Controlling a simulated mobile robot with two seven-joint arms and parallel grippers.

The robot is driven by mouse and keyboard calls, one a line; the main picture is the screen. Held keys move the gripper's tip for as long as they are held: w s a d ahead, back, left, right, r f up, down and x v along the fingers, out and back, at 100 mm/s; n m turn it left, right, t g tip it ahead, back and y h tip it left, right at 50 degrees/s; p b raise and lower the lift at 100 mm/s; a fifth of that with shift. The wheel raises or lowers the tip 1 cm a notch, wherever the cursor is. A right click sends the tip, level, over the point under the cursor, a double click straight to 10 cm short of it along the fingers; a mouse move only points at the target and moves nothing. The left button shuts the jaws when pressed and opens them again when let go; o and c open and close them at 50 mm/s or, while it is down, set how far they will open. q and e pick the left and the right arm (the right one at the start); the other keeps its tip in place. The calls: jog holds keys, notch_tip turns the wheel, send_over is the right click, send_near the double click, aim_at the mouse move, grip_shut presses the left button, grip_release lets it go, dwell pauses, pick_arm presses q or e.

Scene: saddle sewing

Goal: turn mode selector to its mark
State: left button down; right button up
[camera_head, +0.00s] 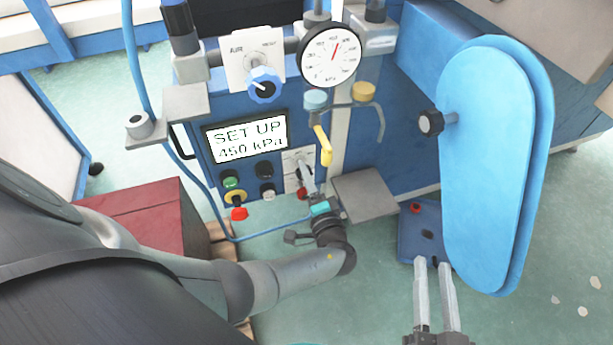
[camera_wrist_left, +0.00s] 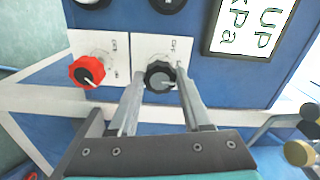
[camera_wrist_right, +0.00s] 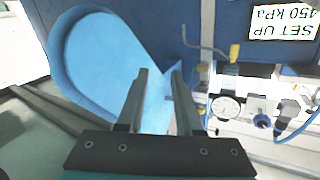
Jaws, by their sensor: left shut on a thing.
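A black rotary knob (camera_wrist_left: 160,77) with a pale pointer line sits on a white plate (camera_wrist_left: 172,45) on the blue panel. The small lettering by it is hard to read, so I cannot tell its mark. My left gripper (camera_wrist_left: 158,82) has one finger on each side of this knob and is shut on it; in the head view the gripper (camera_head: 304,172) hides most of the knob. A red knob (camera_wrist_left: 87,72) sits on the neighbouring plate, clear of the fingers. My right gripper (camera_head: 431,262) is open and empty, low on the right, below the light-blue rounded panel.
The display (camera_head: 246,138) reads SET UP, 450 kPa. A blue knob (camera_head: 264,85), a pressure gauge (camera_head: 331,54) and a yellow lever (camera_head: 323,145) are above and beside my left gripper. A grey plate (camera_head: 363,195) juts out to its right. The rounded panel (camera_head: 487,165) stands at right.

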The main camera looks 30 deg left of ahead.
pick_arm(q)
jog(key=shift+m+p, duration=0.55)
jog(key=shift+m, duration=4.85)
pick_arm(e)
jog(key=shift+w+d+f+n+g+h, duration=0.2)
jog(key=shift+w+f+g, duration=0.1)
jog(key=shift+g, duration=0.25)
jog(key=shift+w+d+f+n+g+h, duration=0.1)
jog(key=shift+w+d+f+g, duration=0.15)
jog(key=shift+g, duration=0.3)
jog(key=shift+s+f, duration=0.1)
pick_arm(q)
jog(key=shift+c, duration=1.7)
grip_release()
jog(key=p+v, duration=0.1)
jog(key=v, duration=1.4)
pick_arm(e)
jog(key=shift+d+f+g+h, duration=0.5)
jog(key=shift+d+f+g, duration=0.1)
jog(key=shift+d+g, duration=0.25)
